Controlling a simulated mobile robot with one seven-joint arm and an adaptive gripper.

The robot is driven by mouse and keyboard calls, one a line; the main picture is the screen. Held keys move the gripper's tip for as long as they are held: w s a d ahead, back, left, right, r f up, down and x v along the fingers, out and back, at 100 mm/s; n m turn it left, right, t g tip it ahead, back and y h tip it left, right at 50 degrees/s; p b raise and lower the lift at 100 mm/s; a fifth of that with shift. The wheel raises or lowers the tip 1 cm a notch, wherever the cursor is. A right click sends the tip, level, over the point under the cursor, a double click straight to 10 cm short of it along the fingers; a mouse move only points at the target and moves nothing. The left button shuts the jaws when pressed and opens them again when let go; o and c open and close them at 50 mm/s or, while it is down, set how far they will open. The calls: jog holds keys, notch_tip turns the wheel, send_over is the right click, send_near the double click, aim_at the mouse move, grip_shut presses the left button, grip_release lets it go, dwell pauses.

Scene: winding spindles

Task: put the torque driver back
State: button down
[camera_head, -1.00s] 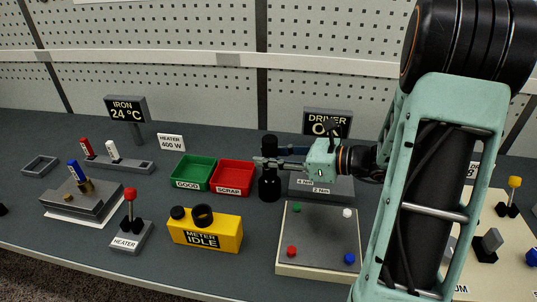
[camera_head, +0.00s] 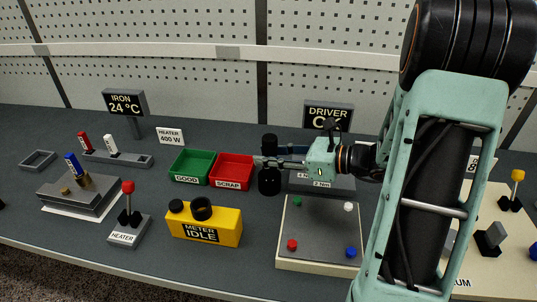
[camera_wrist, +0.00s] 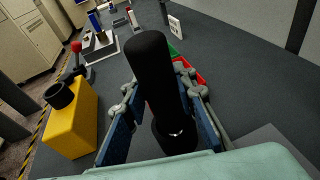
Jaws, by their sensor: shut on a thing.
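The torque driver, a thick black cylinder (camera_head: 269,144), stands upright in front of the right side of the red bin. My gripper (camera_head: 264,162) reaches in from the right and is shut around its middle. In the wrist view the black driver (camera_wrist: 153,65) shows between the two fingers of my gripper (camera_wrist: 160,98). A wider dark part with a shiny spot (camera_wrist: 175,137) is below it; I cannot tell whether this is the driver's lower end or a holder. A grey block with torque labels (camera_head: 335,185) is behind and below my gripper, partly hidden. The driver sign (camera_head: 327,115) is partly covered.
Green (camera_head: 190,180) and red (camera_head: 232,185) bins stand left of the driver. A yellow meter (camera_head: 205,230) is in front of them. A square plate with coloured knobs (camera_head: 320,228) lies below my gripper. My arm hides much of the right side.

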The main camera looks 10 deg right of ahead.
jog(key=shift+f, duration=0.2)
jog(key=c, duration=1.5)
grip_release()
